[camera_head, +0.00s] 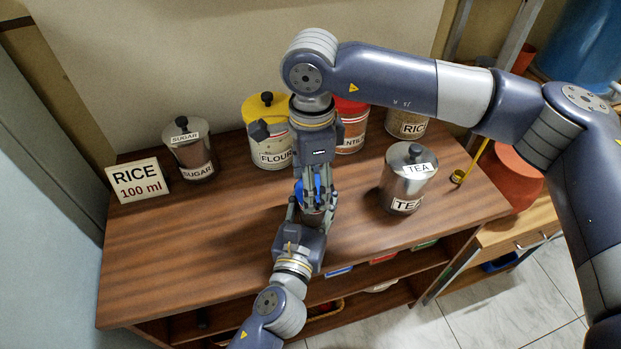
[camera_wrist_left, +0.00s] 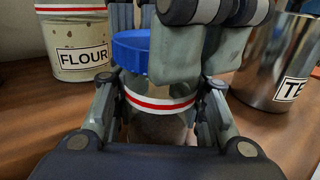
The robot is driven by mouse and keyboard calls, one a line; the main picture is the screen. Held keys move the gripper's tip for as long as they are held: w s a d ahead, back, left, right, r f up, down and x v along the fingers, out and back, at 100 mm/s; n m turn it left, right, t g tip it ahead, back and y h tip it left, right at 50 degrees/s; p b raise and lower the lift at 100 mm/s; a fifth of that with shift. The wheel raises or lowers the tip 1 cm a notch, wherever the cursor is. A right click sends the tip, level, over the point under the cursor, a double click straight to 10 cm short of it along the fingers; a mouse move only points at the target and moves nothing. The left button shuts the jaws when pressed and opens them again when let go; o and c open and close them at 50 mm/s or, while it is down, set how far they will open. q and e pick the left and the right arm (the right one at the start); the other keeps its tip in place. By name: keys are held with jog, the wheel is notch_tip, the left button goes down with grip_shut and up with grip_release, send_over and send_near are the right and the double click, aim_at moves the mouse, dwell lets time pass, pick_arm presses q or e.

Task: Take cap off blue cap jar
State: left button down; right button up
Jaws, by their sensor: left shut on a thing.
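The jar (camera_wrist_left: 160,103) is clear with a red and white band, and its blue cap (camera_wrist_left: 130,55) sits at its top. In the head view the blue cap (camera_head: 317,188) shows as small patches between the grippers. My left gripper (camera_head: 312,214) comes from below in the head view and is shut on the jar body; its fingers flank the jar in the left wrist view. My right gripper (camera_head: 316,190) reaches down from above, with its fingers at the cap. Its fingers hide the cap's right part in the wrist view, so contact is unclear.
Canisters stand along the back: sugar (camera_head: 190,150), flour (camera_head: 268,135), a red-lidded one (camera_head: 352,125) and rice (camera_head: 408,122). The tea canister (camera_head: 407,178) stands close at right. A rice sign (camera_head: 140,180) is at left. The wooden counter (camera_head: 180,255) is clear at front left.

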pick_arm(q)
jog(key=shift+d, duration=0.25)
pick_arm(e)
jog(key=n, duration=0.4)
jog(key=shift+s+a+f, duration=0.1)
jog(key=shift+s+a, duration=0.05)
jog(key=shift+s, duration=0.2)
jog(key=n, duration=0.5)
jog(key=shift+d+n, duration=0.2)
jog(key=shift+n, duration=0.1)
pick_arm(q)
jog(key=shift+a, duration=0.1)
pick_arm(e)
jog(key=n, duration=0.5)
jog(key=shift+d, duration=0.2)
jog(key=n, duration=0.4)
jog(key=shift+w+d, duration=0.2)
jog(key=shift+w, duration=0.05)
pick_arm(q)
jog(key=shift+w, duration=0.1)
jog(key=shift+a, duration=0.1)
pick_arm(e)
jog(key=shift+r, duration=0.25)
jog(key=shift+r, duration=0.9)
